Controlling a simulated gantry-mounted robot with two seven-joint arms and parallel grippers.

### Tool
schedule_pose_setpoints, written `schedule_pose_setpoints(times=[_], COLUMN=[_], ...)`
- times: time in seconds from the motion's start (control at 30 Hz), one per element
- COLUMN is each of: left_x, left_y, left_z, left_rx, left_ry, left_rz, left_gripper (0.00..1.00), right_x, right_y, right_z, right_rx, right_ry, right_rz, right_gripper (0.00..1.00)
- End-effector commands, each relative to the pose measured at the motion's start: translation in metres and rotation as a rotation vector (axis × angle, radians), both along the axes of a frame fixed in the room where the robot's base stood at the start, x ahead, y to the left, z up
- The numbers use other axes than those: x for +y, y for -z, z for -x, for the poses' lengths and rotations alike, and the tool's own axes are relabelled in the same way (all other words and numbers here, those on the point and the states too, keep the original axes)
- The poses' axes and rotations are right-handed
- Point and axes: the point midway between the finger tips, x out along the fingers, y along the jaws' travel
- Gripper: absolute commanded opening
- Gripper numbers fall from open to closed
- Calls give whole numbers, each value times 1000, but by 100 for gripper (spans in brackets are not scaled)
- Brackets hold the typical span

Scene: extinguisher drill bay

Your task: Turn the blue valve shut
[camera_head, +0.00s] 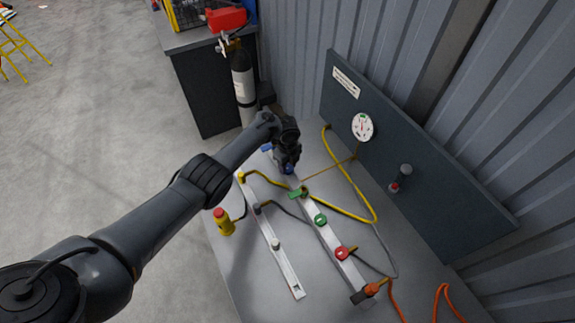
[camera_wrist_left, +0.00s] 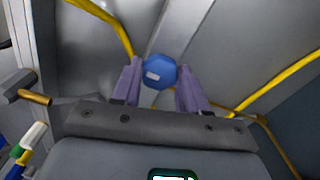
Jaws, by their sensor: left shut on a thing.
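The blue valve (camera_head: 289,168) is at the far end of the rail with the coloured valves, mostly hidden under my left gripper (camera_head: 288,160) in the head view. In the left wrist view, the blue valve's round knob (camera_wrist_left: 160,70), with a pale mark on its face, sits between the two fingers of my left gripper (camera_wrist_left: 158,82). The gripper is shut on the knob. My right gripper is in neither view.
The same rail carries green (camera_head: 320,219) and red (camera_head: 341,253) valves. A second white rail (camera_head: 285,268) lies beside it. Yellow hose (camera_head: 352,185) loops near the panel with the gauge (camera_head: 362,127). A yellow, red-topped object (camera_head: 224,223) stands on the left.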

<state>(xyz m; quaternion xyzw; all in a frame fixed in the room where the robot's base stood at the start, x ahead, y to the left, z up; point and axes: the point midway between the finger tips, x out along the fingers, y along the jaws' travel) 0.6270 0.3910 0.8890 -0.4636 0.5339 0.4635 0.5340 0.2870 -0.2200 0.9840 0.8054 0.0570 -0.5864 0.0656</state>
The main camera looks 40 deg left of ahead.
Motion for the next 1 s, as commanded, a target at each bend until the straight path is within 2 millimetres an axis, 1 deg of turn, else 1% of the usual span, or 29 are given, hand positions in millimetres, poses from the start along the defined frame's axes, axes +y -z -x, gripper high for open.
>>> schedule_pose_setpoints(times=[0.13,0.17,0.3,0.33,0.67,0.77,0.87,1.0], left_x=[0,0,0,0,0,0,0,1], left_y=[0,0,0,0,-3,-11,-25,-50], left_z=[0,0,0,0,0,-1,-1,-1], left_rx=[0,0,0,0,0,-1,-1,-2], left_ry=[3,3,2,2,1,1,1,0], left_rz=[0,0,0,0,0,0,-1,0], left_gripper=[13,45,66,69,69,69,69,69], right_x=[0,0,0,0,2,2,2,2], right_y=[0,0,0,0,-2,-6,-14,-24], right_z=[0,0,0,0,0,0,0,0], right_rx=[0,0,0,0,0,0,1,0], right_ry=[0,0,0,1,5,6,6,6], right_rz=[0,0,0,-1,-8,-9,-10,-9], right_gripper=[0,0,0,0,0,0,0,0])
